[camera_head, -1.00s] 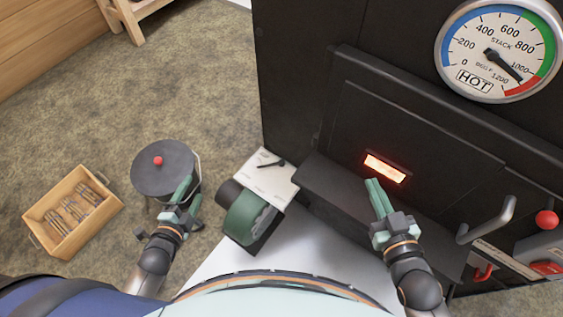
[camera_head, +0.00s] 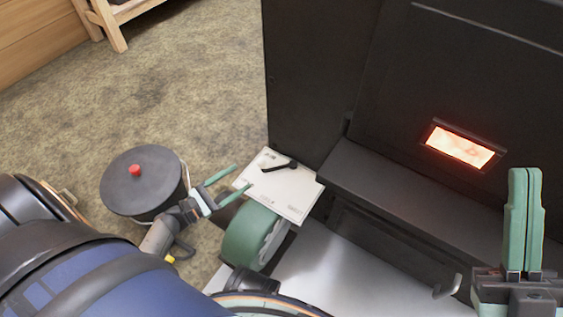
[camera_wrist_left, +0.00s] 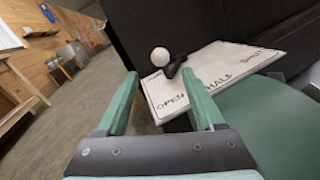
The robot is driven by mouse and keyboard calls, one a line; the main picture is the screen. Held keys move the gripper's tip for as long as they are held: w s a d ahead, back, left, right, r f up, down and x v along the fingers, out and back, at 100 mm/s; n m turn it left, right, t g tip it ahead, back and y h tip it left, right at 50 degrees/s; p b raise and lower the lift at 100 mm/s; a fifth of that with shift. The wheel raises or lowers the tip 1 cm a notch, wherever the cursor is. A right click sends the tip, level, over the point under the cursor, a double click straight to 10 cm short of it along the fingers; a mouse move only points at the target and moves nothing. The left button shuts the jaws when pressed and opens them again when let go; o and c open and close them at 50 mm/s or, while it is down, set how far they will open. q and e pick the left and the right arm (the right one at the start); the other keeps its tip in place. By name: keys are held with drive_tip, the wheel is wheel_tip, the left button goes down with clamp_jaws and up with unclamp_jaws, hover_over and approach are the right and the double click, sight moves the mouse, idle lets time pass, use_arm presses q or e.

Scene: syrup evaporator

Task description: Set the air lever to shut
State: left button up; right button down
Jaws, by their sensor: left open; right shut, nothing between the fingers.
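The air lever (camera_head: 280,166) is a short black bar on a white label plate (camera_head: 290,190), on top of the green blower (camera_head: 250,235). The lever points left, toward the plate's OPEN end. In the left wrist view the plate (camera_wrist_left: 215,75) reads OPEN, HALF and SHUT from left to right, and the lever (camera_wrist_left: 173,68) ends in a pale round knob (camera_wrist_left: 160,56). My left gripper (camera_head: 236,177) is open and empty, just left of the plate. In its wrist view the knob appears between and beyond the fingertips (camera_wrist_left: 159,75). My right gripper (camera_head: 525,172) is shut and empty at far right.
The black evaporator front (camera_head: 330,90) with a glowing window (camera_head: 460,146) rises behind and right of the plate; a dark ledge (camera_head: 400,195) juts out beside it. A dark lidded bucket with a red knob (camera_head: 135,169) stands left of my left gripper.

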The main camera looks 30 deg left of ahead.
use_arm(q)
drive_tip(key=b+x, duration=0.1)
drive_tip(key=x, duration=1.1)
drive_tip(key=shift+w+d+b, duration=0.15)
drive_tip(key=shift+w+b, duration=0.1)
drive_tip(key=shift+b, duration=0.15)
clamp_jaws()
idle(0.8)
